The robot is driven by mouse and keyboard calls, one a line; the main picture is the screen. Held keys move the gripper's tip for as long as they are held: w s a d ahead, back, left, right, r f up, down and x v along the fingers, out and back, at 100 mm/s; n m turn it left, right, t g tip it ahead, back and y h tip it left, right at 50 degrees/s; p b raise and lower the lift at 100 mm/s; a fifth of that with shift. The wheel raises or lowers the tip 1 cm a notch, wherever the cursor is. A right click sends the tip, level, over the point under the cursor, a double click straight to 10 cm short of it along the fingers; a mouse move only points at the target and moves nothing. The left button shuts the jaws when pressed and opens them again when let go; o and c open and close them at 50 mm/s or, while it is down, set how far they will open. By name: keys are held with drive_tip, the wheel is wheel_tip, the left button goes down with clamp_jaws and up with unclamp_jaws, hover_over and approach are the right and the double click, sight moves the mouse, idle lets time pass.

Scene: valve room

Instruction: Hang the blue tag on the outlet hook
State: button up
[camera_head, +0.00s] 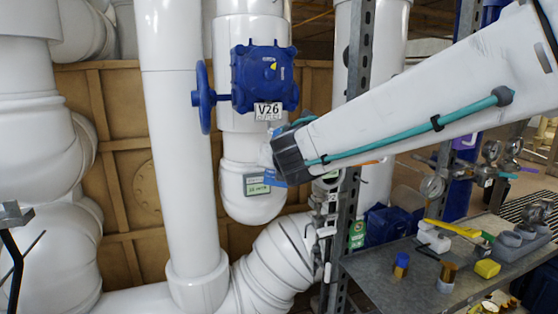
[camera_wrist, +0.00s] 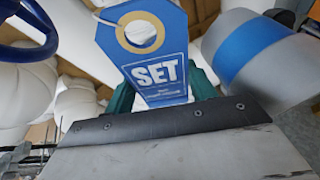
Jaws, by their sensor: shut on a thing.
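The blue tag (camera_wrist: 158,75) is large in the wrist view, with white "SET" lettering and a ringed hole near its top. It stands up from my gripper (camera_wrist: 165,98), whose greenish jaws show on both sides of its lower end. My gripper is shut on the tag. In the head view, my dark wrist end is in front of the middle pipe, below the blue valve (camera_head: 263,78) with its "V26" plate. I cannot make out the outlet hook in either view.
The blue handwheel (camera_head: 204,97) stands out left of the valve. A metal upright (camera_head: 345,190) stands just right. A grey shelf (camera_head: 375,275) holds tools and fittings.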

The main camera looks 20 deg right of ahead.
drive_tip(key=w+f, duration=0.1)
drive_tip(key=w, duration=0.8)
drive_tip(key=shift+f, duration=0.35)
idle(0.5)
idle(0.6)
drive_tip(key=o, duration=1.1)
